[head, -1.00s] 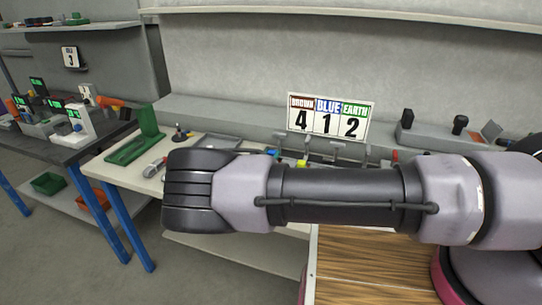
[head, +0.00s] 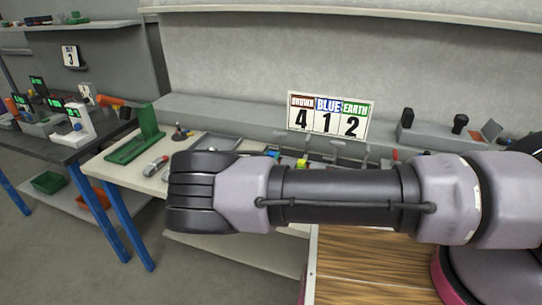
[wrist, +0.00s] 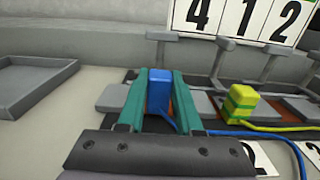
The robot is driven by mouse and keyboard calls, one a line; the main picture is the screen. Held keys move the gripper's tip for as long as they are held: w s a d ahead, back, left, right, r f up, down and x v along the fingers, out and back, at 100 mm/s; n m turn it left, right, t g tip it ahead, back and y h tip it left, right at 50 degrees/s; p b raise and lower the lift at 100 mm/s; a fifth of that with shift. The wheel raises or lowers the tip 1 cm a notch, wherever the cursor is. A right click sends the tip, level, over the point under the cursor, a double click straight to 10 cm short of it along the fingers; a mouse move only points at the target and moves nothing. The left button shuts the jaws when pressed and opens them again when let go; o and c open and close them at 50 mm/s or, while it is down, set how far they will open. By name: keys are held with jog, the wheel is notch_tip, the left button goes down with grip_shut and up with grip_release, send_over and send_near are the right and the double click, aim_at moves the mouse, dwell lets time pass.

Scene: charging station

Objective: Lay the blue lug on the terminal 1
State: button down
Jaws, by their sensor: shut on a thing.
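The blue lug (wrist: 158,92) stands between the two teal fingers of my gripper (wrist: 164,80) in the wrist view, and the gripper is shut on it. A reddish-brown terminal pad (wrist: 151,113) shows just below the lug; I cannot tell whether they touch. The number of this terminal is hidden by my gripper. A blue wire (wrist: 232,134) runs from the lug to the right. A yellow-green lug (wrist: 240,103) sits at the neighbouring terminal to the right, with a partly hidden number plate (wrist: 262,155) in front.
A sign (head: 330,118) reads brown 4, blue 1, earth 2. Grey upright clamps (wrist: 220,58) stand behind the terminals. A grey tray (wrist: 36,82) lies to the left, with bare bench between. A green stand (head: 137,142) is at the bench's left end.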

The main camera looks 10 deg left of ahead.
jog(key=shift+s+d+f, duration=0.1)
jog(key=shift+f, duration=0.55)
jog(key=c, duration=0.5)
grip_release()
jog(key=shift+f, duration=0.1)
jog(key=shift+s, duration=0.2)
jog(key=shift+s+f, duration=0.1)
jog(key=shift+s, duration=0.25)
jog(key=s, duration=0.3)
jog(key=s+a, duration=0.1)
jog(key=s, duration=0.2)
jog(key=s+r, duration=0.1)
jog(key=s, duration=0.2)
jog(key=shift+s+a, duration=0.3)
jog(key=shift+a, duration=0.05)
